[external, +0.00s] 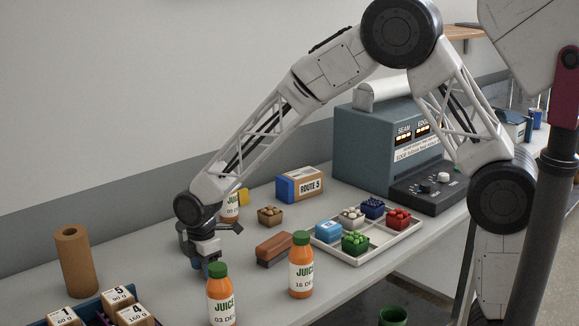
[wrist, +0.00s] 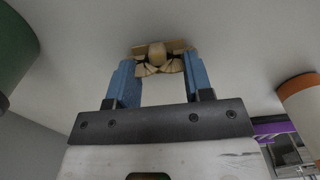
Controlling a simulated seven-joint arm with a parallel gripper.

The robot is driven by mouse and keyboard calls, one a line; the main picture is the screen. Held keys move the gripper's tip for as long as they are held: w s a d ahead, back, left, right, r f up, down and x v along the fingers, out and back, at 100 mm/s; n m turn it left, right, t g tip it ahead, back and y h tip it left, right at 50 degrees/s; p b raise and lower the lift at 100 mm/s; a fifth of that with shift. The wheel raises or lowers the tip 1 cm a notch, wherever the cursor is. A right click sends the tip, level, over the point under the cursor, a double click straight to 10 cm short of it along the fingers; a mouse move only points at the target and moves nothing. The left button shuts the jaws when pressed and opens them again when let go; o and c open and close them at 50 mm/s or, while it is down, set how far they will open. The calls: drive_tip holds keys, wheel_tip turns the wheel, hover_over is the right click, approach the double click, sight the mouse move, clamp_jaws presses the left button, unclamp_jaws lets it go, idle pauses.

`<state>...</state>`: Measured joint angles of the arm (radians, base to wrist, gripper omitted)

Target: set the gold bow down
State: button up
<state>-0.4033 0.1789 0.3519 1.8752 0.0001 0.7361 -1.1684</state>
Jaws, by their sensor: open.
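The gold bow (wrist: 158,57) lies on the pale table in the wrist view, with looped ribbons and a round middle. My gripper (wrist: 160,72) is open, its two blue fingers on either side of the bow's near part. The bow sits at the fingertips; I cannot tell whether either finger touches it. In the external view my gripper (external: 203,257) is low over the table, behind a juice bottle (external: 220,297) with a green cap. The bow is hidden there.
A second juice bottle (external: 301,266), a brown block brush (external: 274,249) and a cardboard tube (external: 76,262) stand around my gripper. A dark tray of boxes (external: 93,305) is at the front left. A white tray (external: 378,243) of coloured punnets is to the right.

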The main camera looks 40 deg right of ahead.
drive_tip(key=shift+f, duration=0.3)
drive_tip(key=shift+c, duration=0.3)
clamp_jaws()
